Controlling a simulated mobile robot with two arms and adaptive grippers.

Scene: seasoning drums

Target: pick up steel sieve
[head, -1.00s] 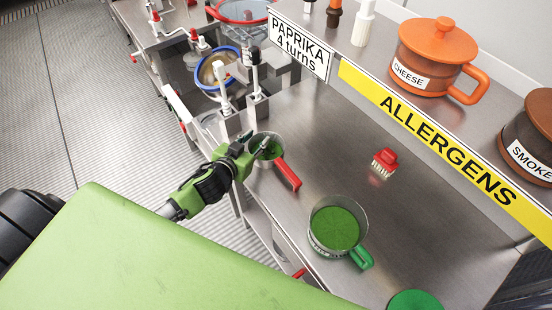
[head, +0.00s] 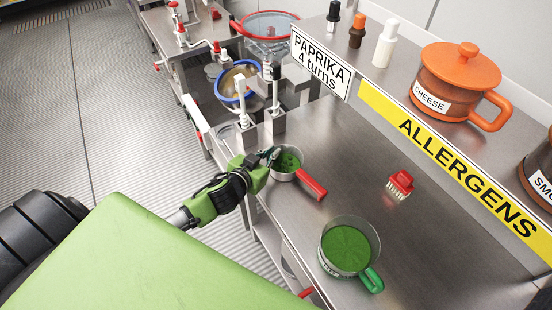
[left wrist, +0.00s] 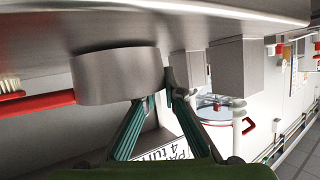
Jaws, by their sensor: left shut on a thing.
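The steel sieve (head: 288,161) is a small round steel cup with a red handle and green bits inside. It is upright on the steel table, near its left edge, with the handle toward the lower right. My left gripper (head: 271,156) comes in from the left and is shut on the sieve's wall at its left side. In the left wrist view, which looks upside down, the sieve (left wrist: 116,75) is a grey cylinder with the fingertips (left wrist: 162,97) at its right edge. I cannot tell whether its base touches the table. My right gripper is not in view.
A clear pot of green powder (head: 347,250) with a green handle and a red brush (head: 400,183) are on the table (head: 330,140). Grey blocks with white-topped posts (head: 272,122) stand just behind the sieve. A shelf with an ALLERGENS label (head: 450,155) overhangs the right.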

